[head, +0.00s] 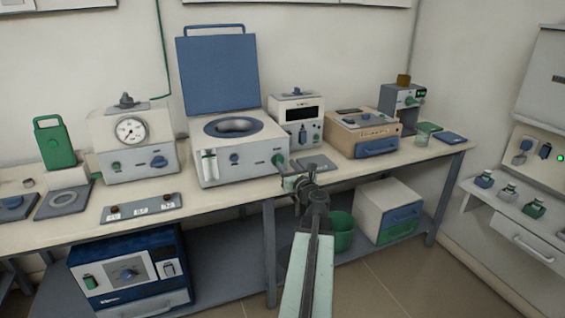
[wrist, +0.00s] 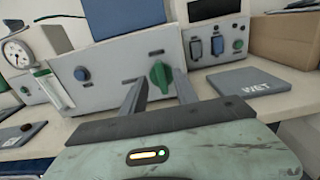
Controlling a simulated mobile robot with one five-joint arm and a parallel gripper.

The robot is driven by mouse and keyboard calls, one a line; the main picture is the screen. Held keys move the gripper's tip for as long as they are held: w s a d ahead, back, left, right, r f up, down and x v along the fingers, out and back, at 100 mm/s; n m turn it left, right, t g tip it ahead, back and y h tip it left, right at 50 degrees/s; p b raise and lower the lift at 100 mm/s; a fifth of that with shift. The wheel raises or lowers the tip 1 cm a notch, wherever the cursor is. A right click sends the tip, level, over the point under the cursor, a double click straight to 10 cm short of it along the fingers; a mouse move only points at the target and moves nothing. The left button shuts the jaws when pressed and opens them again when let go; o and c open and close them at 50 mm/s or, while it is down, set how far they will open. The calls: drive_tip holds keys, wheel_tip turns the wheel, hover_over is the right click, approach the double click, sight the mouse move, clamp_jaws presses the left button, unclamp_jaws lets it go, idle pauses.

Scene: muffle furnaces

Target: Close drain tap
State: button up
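The drain tap appears to be the green knob (head: 279,160) low on the right of the front of a white bath unit (head: 238,171) with a raised blue lid. In the wrist view the green tap (wrist: 161,76) stands roughly upright, ahead of and between my finger tips. My gripper (head: 297,178) is in front of the bench edge, just below and right of the tap in the head view. In the wrist view my gripper (wrist: 160,84) is open and empty, its fingers on either side of the tap. Whether they touch it cannot be told.
A blue knob (wrist: 81,73) and a clear tube gauge (wrist: 54,88) are left of the tap. A grey "WET" plate (wrist: 248,89) lies on the bench at right. A green bucket (head: 341,231) stands on the lower shelf. Open floor lies in front of the bench.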

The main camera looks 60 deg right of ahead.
sight(280, 158)
drive_tip(key=x, duration=0.5)
clamp_jaws()
drive_tip(key=shift+n, duration=0.4)
drive_tip(key=n, duration=0.3)
drive_tip(key=shift+w+a+f+n, duration=0.15)
drive_tip(key=shift+w+a+n, duration=0.1)
drive_tip(key=shift+a+n, duration=0.05)
drive_tip(key=n, duration=0.4)
drive_tip(key=shift+w+a+f+n+b, duration=0.15)
drive_tip(key=shift+a+f+n+b, duration=0.15)
drive_tip(key=shift+b, duration=0.1)
drive_tip(key=n, duration=0.4)
drive_tip(key=shift+w+a+f+b, duration=0.15)
drive_tip(key=shift+a+f+b, duration=0.05)
drive_tip(key=shift+f+b, duration=0.15)
drive_tip(key=shift+f+n+b, duration=0.15)
drive_tip(key=shift+n+b, duration=0.05)
drive_tip(key=shift+n, duration=1.05)
drive_tip(key=shift+f+n+b, duration=0.15)
drive_tip(key=shift+n, duration=1.1)
